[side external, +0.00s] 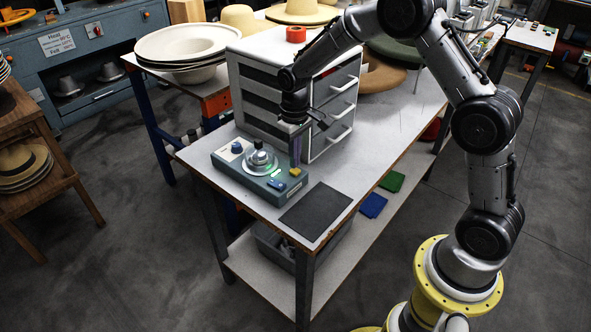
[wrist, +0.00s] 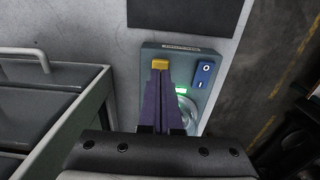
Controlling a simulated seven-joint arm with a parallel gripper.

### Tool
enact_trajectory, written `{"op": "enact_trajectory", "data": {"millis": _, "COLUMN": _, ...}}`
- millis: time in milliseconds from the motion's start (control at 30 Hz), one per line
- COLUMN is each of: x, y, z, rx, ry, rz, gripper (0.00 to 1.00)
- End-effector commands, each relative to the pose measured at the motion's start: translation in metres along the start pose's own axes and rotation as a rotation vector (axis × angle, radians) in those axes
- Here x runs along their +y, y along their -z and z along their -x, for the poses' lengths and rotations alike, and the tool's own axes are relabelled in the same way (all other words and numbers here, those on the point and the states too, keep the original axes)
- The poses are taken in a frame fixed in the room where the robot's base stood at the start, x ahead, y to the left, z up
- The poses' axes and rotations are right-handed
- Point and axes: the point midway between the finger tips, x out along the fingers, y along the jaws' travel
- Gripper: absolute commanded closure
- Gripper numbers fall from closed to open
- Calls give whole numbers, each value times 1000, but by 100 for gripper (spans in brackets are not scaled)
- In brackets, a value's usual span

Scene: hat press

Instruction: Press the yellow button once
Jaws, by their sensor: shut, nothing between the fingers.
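The yellow button (side external: 295,171) is on the right end of a grey-blue control box (side external: 233,171) on the table. It also shows in the wrist view (wrist: 160,64), near the box's far edge. My gripper (side external: 295,163) is shut and empty. It points straight down over the yellow button, its purple fingers very close to it. In the wrist view, the fingertips (wrist: 160,73) overlap the near edge of the button. I cannot tell if they touch it. A blue rocker switch (wrist: 204,74) sits beside the button.
The box also carries a metal dial (side external: 260,162), partly hidden by my fingers in the wrist view, and a blue knob (side external: 237,147). A white drawer cabinet (side external: 243,99) stands close behind my gripper. A dark mat (side external: 316,210) lies flat in front.

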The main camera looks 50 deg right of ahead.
Motion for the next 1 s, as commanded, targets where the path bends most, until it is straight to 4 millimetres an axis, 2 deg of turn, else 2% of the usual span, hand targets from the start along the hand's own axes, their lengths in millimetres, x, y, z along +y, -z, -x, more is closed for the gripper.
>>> {"op": "enact_trajectory", "data": {"millis": 1000, "x": 0, "y": 0, "z": -14, "rx": 0, "ry": 0, "rz": 0, "gripper": 100}}
